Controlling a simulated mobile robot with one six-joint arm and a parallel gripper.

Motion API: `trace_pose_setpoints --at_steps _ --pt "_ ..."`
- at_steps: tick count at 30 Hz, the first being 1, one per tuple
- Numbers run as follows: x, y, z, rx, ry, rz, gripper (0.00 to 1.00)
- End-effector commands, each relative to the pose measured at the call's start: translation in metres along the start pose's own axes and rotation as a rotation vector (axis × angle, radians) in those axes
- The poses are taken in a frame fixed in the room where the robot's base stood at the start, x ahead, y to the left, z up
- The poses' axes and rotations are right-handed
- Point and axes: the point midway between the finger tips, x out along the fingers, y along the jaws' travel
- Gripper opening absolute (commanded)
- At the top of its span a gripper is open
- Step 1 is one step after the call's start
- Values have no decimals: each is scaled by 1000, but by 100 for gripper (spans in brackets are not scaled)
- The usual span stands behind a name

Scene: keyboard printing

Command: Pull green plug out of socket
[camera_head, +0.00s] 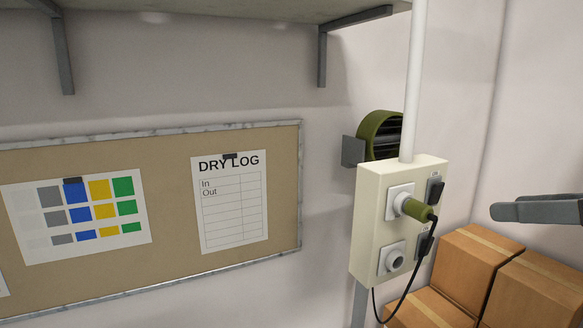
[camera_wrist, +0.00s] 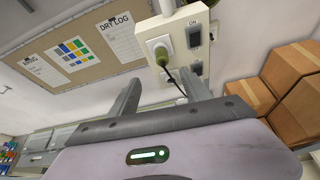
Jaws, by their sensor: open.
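The green plug (camera_head: 417,209) sits in the upper socket (camera_head: 400,198) of a cream box on the wall, with a black cord (camera_head: 411,283) hanging from its end. The plug (camera_wrist: 162,58) also shows in the wrist view, beyond my fingers. My gripper (camera_wrist: 163,93) is open and empty, its two fingers spread apart, with the box and plug ahead of it. In the head view only part of my gripper (camera_head: 510,212) shows at the right edge, to the right of the plug and apart from it.
The box (camera_head: 367,225) has a lower empty socket (camera_head: 393,259) and black switches (camera_head: 435,190) beside the sockets. A white pipe (camera_head: 415,80) rises above it. Cardboard boxes (camera_head: 475,258) are stacked below right. A green fan (camera_head: 378,135) and a corkboard (camera_head: 285,210) are on the wall.

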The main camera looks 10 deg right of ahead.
Motion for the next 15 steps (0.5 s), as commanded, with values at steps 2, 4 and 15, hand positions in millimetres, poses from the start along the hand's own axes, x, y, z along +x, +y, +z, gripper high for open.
trace_pose_setpoints --at_steps 2,4,15 --pt "8 -1 0 15 6 -2 56" --pt "23 0 -1 14 5 1 56" --pt "125 1 -1 15 3 4 56"
